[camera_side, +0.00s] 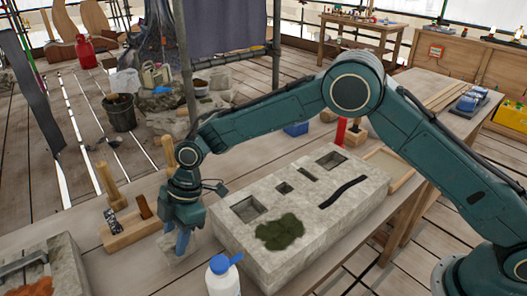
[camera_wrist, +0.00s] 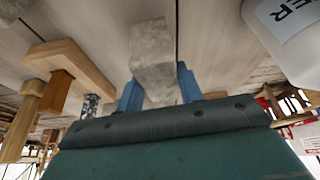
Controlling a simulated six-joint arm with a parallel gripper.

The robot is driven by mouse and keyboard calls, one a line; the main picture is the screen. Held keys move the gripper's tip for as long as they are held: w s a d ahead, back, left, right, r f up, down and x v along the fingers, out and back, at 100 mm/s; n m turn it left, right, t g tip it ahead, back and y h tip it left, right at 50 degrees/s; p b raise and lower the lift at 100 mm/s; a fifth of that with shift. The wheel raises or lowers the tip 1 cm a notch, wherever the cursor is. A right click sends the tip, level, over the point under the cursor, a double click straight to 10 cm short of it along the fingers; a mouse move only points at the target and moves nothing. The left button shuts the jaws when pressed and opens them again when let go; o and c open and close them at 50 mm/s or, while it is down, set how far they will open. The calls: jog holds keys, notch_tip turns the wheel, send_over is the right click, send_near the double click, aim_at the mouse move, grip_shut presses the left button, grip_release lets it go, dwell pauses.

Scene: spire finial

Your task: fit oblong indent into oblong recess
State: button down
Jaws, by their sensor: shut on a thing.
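My gripper (camera_side: 182,241) hangs left of the large stone block (camera_side: 330,232), low over the table. Its blue fingers (camera_wrist: 158,88) are shut on a grey stone piece (camera_wrist: 153,58) that juts out beyond the fingertips in the wrist view. The piece is mostly hidden in the side view, so I cannot make out its indent. The block's top has several openings: a large square one (camera_side: 247,208) near the gripper, a small square one (camera_side: 284,187), a narrow oblong recess (camera_side: 308,174) and another squarish one (camera_side: 331,160) at the far end. The oblong recess looks empty.
Green moss (camera_side: 280,232) and a dark strip (camera_side: 343,191) lie on the block. A white bottle with a blue cap (camera_side: 222,274) stands close in front. A wooden tool rack (camera_side: 130,232) is left of my gripper. A red cylinder (camera_side: 341,130) stands behind the block.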

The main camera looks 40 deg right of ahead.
aim_at(176, 236)
notch_tip(176, 236, up, 17)
dwell(0.4)
jog(key=shift+r, duration=0.1)
jog(key=shift+d, duration=0.1)
dwell(0.4)
jog(key=w+d+f+m, duration=0.1)
jog(key=d+f, duration=0.1)
jog(key=d, duration=1.5)
jog(key=w+d+f, duration=0.1)
jog(key=d+f, duration=0.1)
jog(key=d, duration=1.6)
jog(key=s+d+f, duration=0.2)
jog(key=s+d, duration=0.1)
jog(key=d, duration=0.2)
jog(key=s+d+f, duration=0.2)
jog(key=d+f, duration=0.1)
jog(key=d, duration=0.3)
jog(key=shift+s, duration=0.4)
jog(key=shift+f, duration=1.9)
